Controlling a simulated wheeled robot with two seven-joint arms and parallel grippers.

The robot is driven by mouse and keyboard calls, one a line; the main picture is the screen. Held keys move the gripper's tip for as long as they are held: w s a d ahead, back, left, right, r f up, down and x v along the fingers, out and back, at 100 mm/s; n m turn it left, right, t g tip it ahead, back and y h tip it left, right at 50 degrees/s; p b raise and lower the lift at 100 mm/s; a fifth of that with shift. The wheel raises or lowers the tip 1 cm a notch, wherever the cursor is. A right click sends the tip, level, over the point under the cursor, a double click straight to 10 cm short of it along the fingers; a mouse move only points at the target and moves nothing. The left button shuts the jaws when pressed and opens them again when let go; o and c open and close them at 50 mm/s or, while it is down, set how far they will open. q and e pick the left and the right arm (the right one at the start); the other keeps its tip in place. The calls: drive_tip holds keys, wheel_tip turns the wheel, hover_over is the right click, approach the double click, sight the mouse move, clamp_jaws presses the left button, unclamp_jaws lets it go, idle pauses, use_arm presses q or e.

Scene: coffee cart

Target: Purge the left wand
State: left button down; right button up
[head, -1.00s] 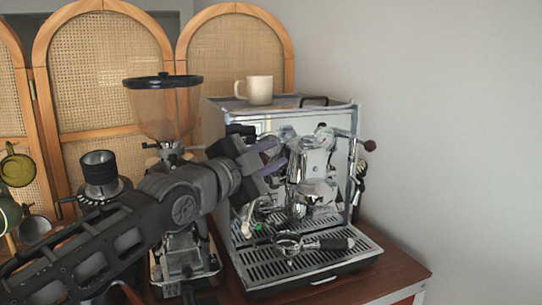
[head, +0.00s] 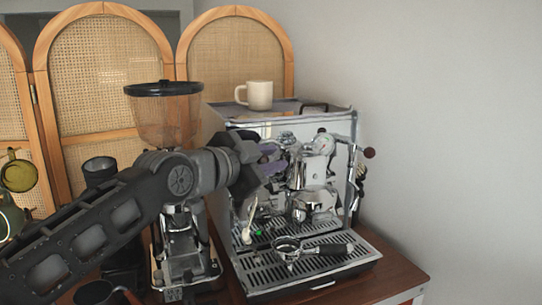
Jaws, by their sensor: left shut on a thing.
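The espresso machine (head: 340,127) stands on the wooden cart top. The left wand (head: 247,225) hangs at its left front, a pale tip above the drip tray (head: 315,268). My left gripper (head: 271,160) is at the machine's upper left front, above the wand, its purple-tinted fingers shut on what appears to be the left steam knob. The fingers and wrist hide the knob itself. A portafilter (head: 300,250) with a dark handle lies on the drip tray, clear of the wand. My right gripper is not in view.
A grinder (head: 165,115) with a clear hopper stands left of the machine, close behind my left arm. A cream mug (head: 259,95) sits on the machine. A dark red knob (head: 369,153) sticks out at its right. Cups (head: 18,175) hang at far left.

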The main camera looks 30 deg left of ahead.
use_arm(q)
drive_tip(key=shift+w+a+r+n+g+h+p, duration=0.15)
drive_tip(key=shift+r+n+g+h+p, duration=0.2)
drive_tip(key=shift+n+g+p, duration=0.5)
drive_tip(key=c, duration=1.2)
unclamp_jaws()
drive_tip(key=b+v, duration=0.1)
drive_tip(key=v, duration=0.7)
drive_tip(key=shift+w, duration=0.1)
idle(0.4)
